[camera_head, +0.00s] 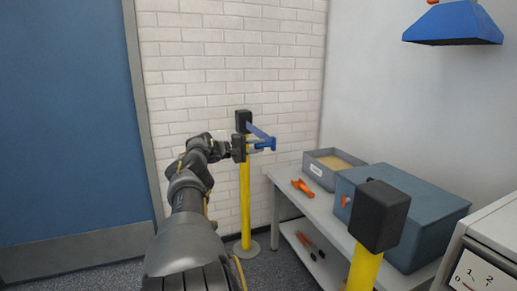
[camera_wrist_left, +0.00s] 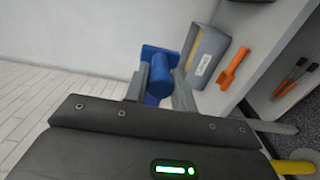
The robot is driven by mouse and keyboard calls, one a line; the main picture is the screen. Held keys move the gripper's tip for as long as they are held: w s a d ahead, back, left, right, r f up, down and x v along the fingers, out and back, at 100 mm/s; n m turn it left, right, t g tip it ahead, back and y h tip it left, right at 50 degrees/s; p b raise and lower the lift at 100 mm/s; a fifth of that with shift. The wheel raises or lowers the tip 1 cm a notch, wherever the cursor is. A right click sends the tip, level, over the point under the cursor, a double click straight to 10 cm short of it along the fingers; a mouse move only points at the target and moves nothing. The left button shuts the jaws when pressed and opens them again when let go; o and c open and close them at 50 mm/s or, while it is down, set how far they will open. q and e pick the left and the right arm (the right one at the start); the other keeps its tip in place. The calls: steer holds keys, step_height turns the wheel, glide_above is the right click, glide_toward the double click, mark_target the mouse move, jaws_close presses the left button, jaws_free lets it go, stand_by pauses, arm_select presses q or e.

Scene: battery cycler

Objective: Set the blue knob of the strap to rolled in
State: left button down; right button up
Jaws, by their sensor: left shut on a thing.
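The blue strap (camera_head: 260,133) comes out of the black head (camera_head: 242,121) of a yellow post by the brick wall. It runs a short way right and toward me to its blue knob (camera_head: 271,143). My left gripper (camera_head: 260,147) is at this knob, with the arm reaching in from below. In the left wrist view the blue knob (camera_wrist_left: 160,76) sits between the two grey fingers of my left gripper (camera_wrist_left: 160,92), which are shut on it. A flat blue plate shows behind the knob. The strap itself is not clear there. My right gripper is not in view.
A second yellow post with a black head (camera_head: 380,213) stands near at the right. Behind it, a grey table (camera_head: 318,211) carries an open grey bin (camera_head: 322,173), an orange tool (camera_head: 302,188) and a blue-grey box (camera_head: 425,215). A blue door (camera_head: 65,120) is at left.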

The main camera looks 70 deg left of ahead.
arm_select(q)
steer(key=c, duration=1.2)
jaws_free()
steer(key=shift+w, duration=0.1)
steer(key=shift+o, duration=0.2)
steer(key=shift+s, duration=0.25)
steer(key=s+p, duration=0.3)
steer(key=s, duration=0.7)
steer(key=shift+s, duration=0.25)
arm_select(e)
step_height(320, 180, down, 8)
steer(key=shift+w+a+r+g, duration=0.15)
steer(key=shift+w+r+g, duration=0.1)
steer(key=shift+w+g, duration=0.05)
arm_select(q)
steer(key=shift+d, duration=0.1)
